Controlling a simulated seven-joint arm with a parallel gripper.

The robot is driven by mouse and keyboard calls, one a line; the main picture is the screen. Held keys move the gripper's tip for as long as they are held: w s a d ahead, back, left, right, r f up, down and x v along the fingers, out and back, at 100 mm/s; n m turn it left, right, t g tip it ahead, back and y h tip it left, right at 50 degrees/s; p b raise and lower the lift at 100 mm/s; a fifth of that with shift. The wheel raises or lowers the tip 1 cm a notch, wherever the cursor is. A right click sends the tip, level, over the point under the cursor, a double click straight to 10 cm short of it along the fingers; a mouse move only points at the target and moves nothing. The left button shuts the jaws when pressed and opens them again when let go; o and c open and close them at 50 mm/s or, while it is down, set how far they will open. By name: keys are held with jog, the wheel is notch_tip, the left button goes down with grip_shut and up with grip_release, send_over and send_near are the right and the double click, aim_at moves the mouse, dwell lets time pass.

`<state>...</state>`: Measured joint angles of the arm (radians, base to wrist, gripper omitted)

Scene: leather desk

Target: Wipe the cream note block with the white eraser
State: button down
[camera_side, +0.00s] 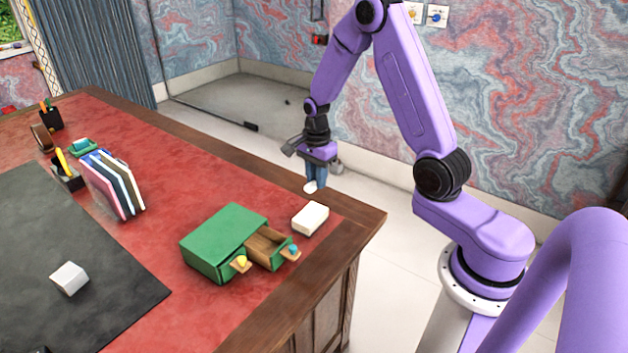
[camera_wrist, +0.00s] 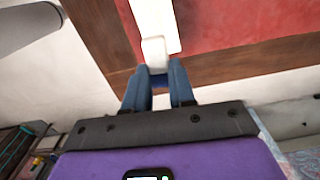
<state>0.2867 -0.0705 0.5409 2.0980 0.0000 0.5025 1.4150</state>
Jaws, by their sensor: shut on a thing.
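The cream note block (camera_side: 310,218) lies on the red leather near the desk's far right corner, beside the green drawer box. It also shows at the top of the wrist view (camera_wrist: 150,15). My gripper (camera_side: 315,178) is shut on the white eraser (camera_side: 310,187), which sticks out below the blue fingertips. In the wrist view the eraser (camera_wrist: 154,50) is between the fingertips and overlaps the near edge of the block. In the side view the eraser is apart from the block, above and behind it.
The green drawer box (camera_side: 222,240) has an open drawer (camera_side: 268,248) facing front. A white block (camera_side: 69,278) sits on the dark desk mat (camera_side: 110,310). Upright folders (camera_side: 112,185) and pen holders (camera_side: 68,178) stand farther left. The wooden desk edge (camera_side: 360,222) runs close to the note block.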

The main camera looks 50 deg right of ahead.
aim_at(317, 208)
jog(key=shift+w+d+f, duration=0.15)
jog(key=shift+d+f, duration=0.15)
jog(key=shift+d, duration=0.05)
jog(key=shift+f, duration=3.15)
jog(key=shift+a+f, duration=0.45)
jog(key=shift+f, duration=0.05)
jog(key=shift+a+f, duration=0.15)
jog(key=shift+a, duration=1.55)
jog(key=shift+d, duration=2.25)
jog(key=shift+a+r, duration=0.1)
jog(key=shift+r, duration=3.95)
jog(key=shift+f, duration=0.1)
